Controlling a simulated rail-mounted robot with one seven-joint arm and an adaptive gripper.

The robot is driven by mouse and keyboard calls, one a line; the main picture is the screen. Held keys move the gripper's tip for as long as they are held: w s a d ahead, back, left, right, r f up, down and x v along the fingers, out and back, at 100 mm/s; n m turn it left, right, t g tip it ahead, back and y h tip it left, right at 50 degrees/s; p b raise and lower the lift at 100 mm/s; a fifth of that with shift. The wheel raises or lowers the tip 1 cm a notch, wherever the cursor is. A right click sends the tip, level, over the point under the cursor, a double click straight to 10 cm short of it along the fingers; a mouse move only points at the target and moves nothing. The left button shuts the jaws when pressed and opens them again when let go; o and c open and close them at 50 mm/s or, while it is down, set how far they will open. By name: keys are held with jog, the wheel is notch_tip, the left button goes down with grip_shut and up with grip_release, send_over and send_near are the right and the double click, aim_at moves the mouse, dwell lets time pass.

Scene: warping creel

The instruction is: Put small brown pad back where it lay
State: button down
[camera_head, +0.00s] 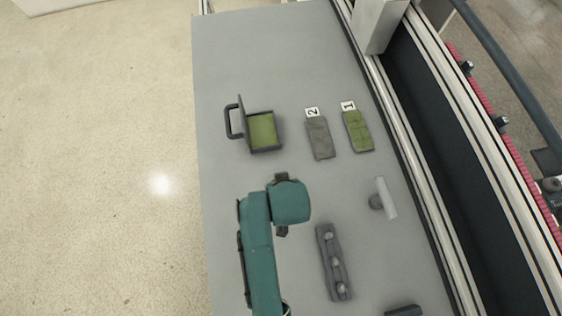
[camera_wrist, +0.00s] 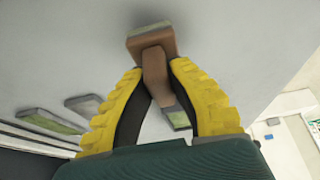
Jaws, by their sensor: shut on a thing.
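The small brown pad (camera_wrist: 163,38) shows in the wrist view as a brown block with a brown stem. A grey-green layer shows at its far edge. My gripper (camera_wrist: 155,72) is shut on the stem between its two yellow fingers, with the block beyond the fingertips. In the head view my teal arm is over the grey table (camera_head: 235,60), and the gripper and pad are hidden beneath it. I cannot tell from these frames where the pad lay.
A handled box with a green inside (camera_head: 262,130) stands beyond my arm. A grey mat (camera_head: 320,138) labelled 2 and a green mat (camera_head: 357,131) labelled 1 lie right of it. A grey tray with several bumps (camera_head: 327,240) and a white bar (camera_head: 387,198) lie to the right.

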jog(key=shift+f, duration=0.7)
dwell(0.3)
jog(key=c, duration=1.1)
grip_release()
